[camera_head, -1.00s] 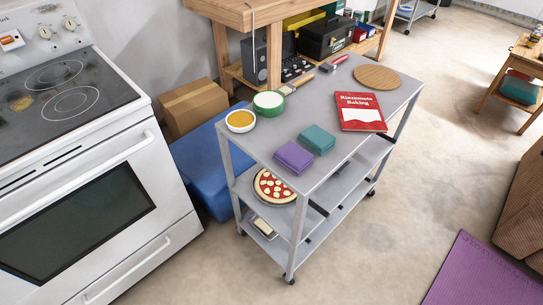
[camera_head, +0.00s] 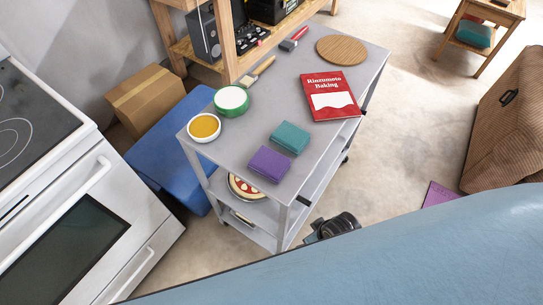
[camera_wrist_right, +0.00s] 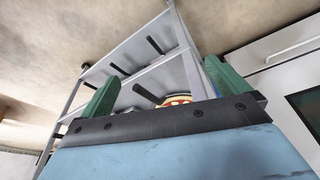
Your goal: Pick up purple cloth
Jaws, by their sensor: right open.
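The purple cloth (camera_head: 269,164) lies folded flat on the top of the grey cart (camera_head: 238,150), near its front corner. A folded teal cloth (camera_head: 290,138) lies just behind it, close to it. My right gripper (camera_wrist_right: 158,76) shows in the wrist view with its two green fingers spread apart and nothing between them. It faces the cart's side and shelves (camera_wrist_right: 150,60) from outside. The purple cloth cannot be made out in the wrist view. In the head view a blue part of my arm fills the bottom right. My left gripper is not in view.
The cart top also holds a yellow-filled bowl (camera_head: 203,127), a green-rimmed bowl (camera_head: 231,101), a brush (camera_head: 258,71), a red book (camera_head: 331,96) and a round wooden board (camera_head: 341,49). A pizza (camera_head: 247,187) sits below. A stove (camera_head: 75,215) stands left; floor right is partly clear.

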